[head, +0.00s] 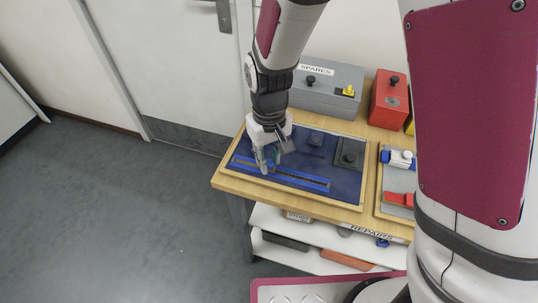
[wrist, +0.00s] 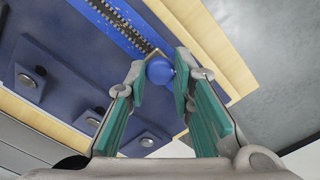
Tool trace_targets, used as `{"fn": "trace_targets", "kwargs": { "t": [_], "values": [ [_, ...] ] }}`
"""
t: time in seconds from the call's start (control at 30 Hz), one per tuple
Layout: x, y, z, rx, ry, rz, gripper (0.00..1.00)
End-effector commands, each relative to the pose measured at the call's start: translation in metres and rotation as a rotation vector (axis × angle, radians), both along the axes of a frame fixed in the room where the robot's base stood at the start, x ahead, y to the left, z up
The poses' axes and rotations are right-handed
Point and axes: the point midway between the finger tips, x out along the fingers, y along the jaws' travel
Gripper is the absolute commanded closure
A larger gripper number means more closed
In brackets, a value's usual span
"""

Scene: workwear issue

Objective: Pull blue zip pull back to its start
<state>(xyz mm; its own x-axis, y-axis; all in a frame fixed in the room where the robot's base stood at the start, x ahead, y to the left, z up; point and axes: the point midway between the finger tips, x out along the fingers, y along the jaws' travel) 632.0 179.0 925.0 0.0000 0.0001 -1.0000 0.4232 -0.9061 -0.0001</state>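The blue zip pull (wrist: 160,70) shows in the wrist view as a round blue knob at the end of the visible zip track (wrist: 118,28). In the head view my gripper (head: 268,166) reaches down to the left part of the blue zip strip (head: 290,178). The pull is hidden there by the fingers.
The zip lies on a dark blue wood-framed panel (head: 345,184) on a bench. Dark studded tabs (head: 349,153) sit behind it. A grey SPARES box (head: 325,92) and a red box (head: 388,103) stand at the back. A second board (head: 392,180) lies to the right.

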Motion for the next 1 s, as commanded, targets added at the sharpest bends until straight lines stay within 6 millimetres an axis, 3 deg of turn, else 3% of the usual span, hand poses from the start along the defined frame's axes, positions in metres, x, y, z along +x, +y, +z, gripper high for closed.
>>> {"fn": "trace_targets", "kwargs": {
  "t": [0.27,0.6,0.93,0.97,1.0],
  "values": [
    [0.003,0.008,0.0,0.0,0.0,0.003,1.0],
    [0.025,0.068,0.0,0.002,-0.001,0.004,1.0],
    [0.026,0.074,0.001,0.005,-0.003,0.002,1.0],
    [0.027,0.074,0.001,0.005,-0.004,0.002,0.76],
    [0.027,0.074,0.001,0.005,-0.004,0.002,0.67]
  ]
}}
